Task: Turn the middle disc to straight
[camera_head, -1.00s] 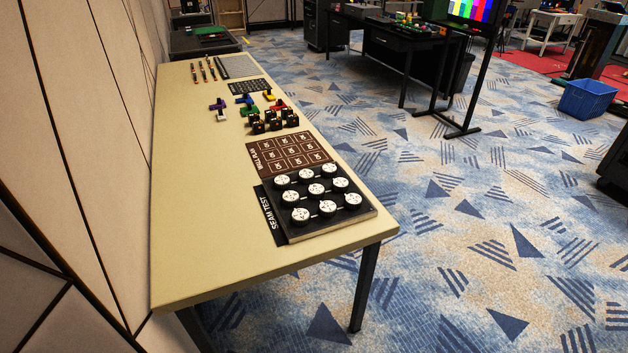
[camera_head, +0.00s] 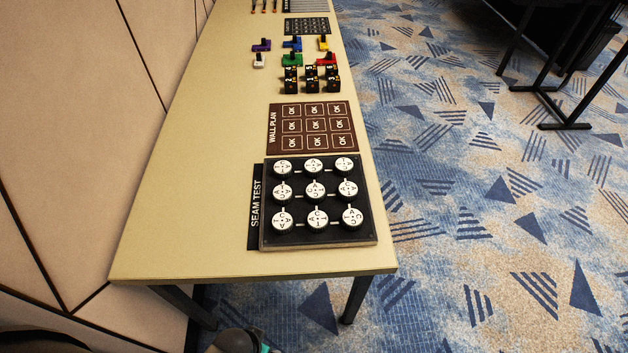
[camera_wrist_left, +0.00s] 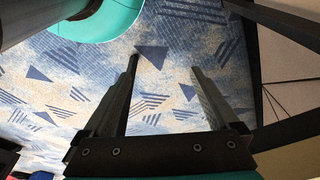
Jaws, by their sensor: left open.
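A black board labelled SEAM TEST (camera_head: 318,238) lies near the front end of a long beige table. It carries white round discs in three rows of three. The middle disc (camera_head: 315,190) sits at the centre of the grid with small dark letters on it. Its letters are too small to read its exact turn. My left gripper (camera_wrist_left: 165,65) shows in the left wrist view, open and empty, with two dark parallel fingers over carpet. It is apart from the board. My right gripper is in neither current view.
The beige table (camera_head: 200,200) has a wide bare strip left of the board. A brown WALL PLAN card (camera_head: 312,149) lies just behind the board. Black numbered blocks (camera_head: 311,80) and coloured pieces stand farther back. A panelled wall runs along the left.

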